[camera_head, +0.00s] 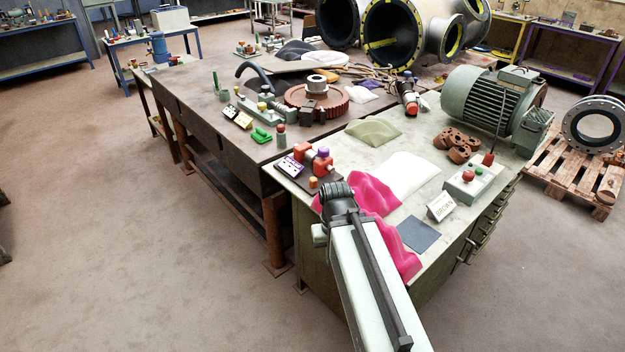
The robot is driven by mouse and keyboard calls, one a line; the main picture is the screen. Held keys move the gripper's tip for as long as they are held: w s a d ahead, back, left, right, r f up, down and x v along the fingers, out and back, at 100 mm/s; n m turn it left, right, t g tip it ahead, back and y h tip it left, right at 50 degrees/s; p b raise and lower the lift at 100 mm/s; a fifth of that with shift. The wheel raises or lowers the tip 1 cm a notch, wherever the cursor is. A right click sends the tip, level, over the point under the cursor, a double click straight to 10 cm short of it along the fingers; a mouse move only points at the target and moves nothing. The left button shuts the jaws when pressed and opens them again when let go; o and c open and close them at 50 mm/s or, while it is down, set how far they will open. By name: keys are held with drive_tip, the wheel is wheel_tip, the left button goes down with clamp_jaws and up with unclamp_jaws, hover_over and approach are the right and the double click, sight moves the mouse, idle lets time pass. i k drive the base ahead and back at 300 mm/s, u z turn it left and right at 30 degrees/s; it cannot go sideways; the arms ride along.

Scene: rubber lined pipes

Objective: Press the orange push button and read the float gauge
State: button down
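A small orange push button (313,183) stands on a dark base plate at the near left corner of the green cabinet top. Red-orange blocks (322,165) and a purple knob are behind it on the same base. A small purple-framed panel (290,167) with pale markings is at its left; whether this is the float gauge I cannot tell, and no reading is legible. My gripper (338,192) is dark, just right of the orange button in the picture, over pink cloth. Its fingers are seen from behind, and their opening is hidden. Contact with the button cannot be made out.
Pink cloth (373,193) lies under my arm. A brown table (205,110) with a red gear adjoins behind. Floor at left is clear.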

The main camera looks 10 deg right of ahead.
sight(312, 180)
drive_tip(key=u, duration=0.4)
drive_tip(key=k, duration=1.35)
drive_tip(key=u, duration=1.05)
drive_tip(key=i, duration=2.65)
drive_tip(key=z, duration=0.8)
drive_tip(key=i, duration=0.55)
drive_tip(key=z, duration=0.65)
drive_tip(key=k, duration=0.85)
drive_tip(key=z, duration=0.15)
drive_tip(key=i, duration=0.9)
drive_tip(key=u, duration=0.05)
